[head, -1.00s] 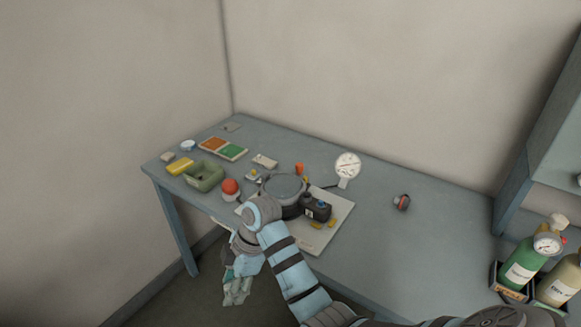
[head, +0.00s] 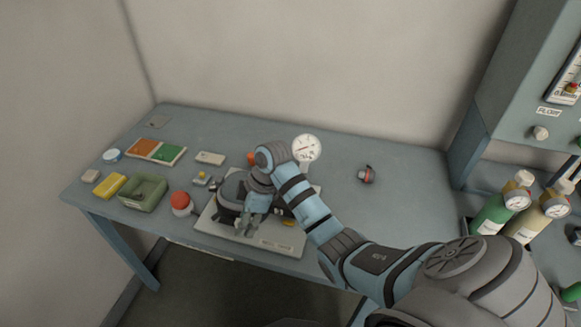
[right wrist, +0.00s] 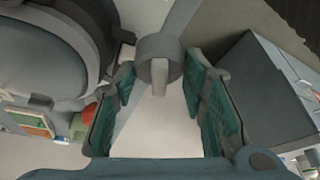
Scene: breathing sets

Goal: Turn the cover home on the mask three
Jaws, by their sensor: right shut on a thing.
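My right gripper (head: 250,220) is over the pale board (head: 272,244), in front of the dark, round-faced mask (head: 229,193). In the right wrist view my right gripper (right wrist: 160,88) has its teal pads on both sides of a grey round piece with a pale tab (right wrist: 158,52), perhaps the cover. It is shut on this piece, though pad contact is hard to see. The mask's big rounded face (right wrist: 45,55) lies left of the fingers there. My arm hides part of the mask in the head view. Whether the grey piece is seated cannot be told. My left gripper is out of view.
A white dial gauge (head: 306,147) stands behind my arm. A red-topped button (head: 181,201), green tray (head: 143,193) and yellow block (head: 109,186) are to the left. A dark box (right wrist: 262,90) is right of the fingers. The table's right part is mostly clear.

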